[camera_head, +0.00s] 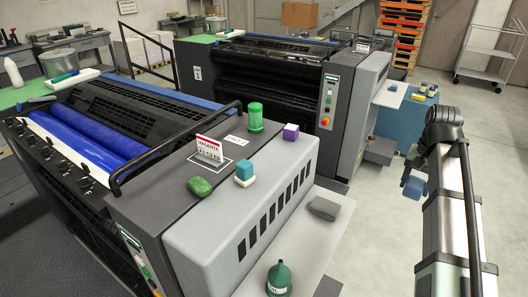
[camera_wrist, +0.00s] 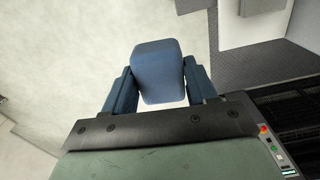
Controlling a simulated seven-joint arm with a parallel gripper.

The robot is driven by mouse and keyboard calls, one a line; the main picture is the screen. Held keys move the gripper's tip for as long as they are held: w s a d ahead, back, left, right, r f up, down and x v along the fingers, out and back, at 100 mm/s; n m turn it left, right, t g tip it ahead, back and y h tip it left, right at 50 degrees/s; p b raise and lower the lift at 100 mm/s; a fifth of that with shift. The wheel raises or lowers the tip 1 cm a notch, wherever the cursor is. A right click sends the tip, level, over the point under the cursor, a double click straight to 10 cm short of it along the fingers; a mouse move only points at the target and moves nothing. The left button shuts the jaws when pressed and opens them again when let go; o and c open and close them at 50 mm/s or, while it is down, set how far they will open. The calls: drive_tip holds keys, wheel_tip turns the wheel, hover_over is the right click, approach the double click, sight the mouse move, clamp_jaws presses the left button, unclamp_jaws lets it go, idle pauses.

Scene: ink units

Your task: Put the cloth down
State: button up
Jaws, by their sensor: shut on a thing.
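My gripper (camera_wrist: 160,88) is shut on a blue, rounded, folded-looking thing, which I take to be the cloth (camera_wrist: 157,66). Its two dark blue fingers press on the left and right sides of it. In the head view my gripper (camera_head: 407,178) hangs at the right with the cloth (camera_head: 414,188) at its lower end, small and partly hidden. The cloth is in the air above the pale floor, apart from the presses.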

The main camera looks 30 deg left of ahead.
drive_tip(key=s+a+r, duration=0.3)
drive_tip(key=a+r, duration=0.1)
drive_tip(key=a, duration=1.2)
drive_tip(key=s+a+r+n, duration=0.1)
drive_tip(key=s+a+r, duration=0.15)
drive_tip(key=a, duration=1.45)
drive_tip(key=s+a+r, duration=0.3)
drive_tip(key=a+r, duration=0.2)
drive_tip(key=a, duration=1.1)
wheel_tip(320, 180, down, 10)
drive_tip(key=shift+w, duration=0.3)
drive_tip(key=shift+f, duration=0.15)
drive_tip(key=o, duration=1)
wheel_tip(320, 180, up, 12)
drive_tip(key=shift+r, duration=0.2)
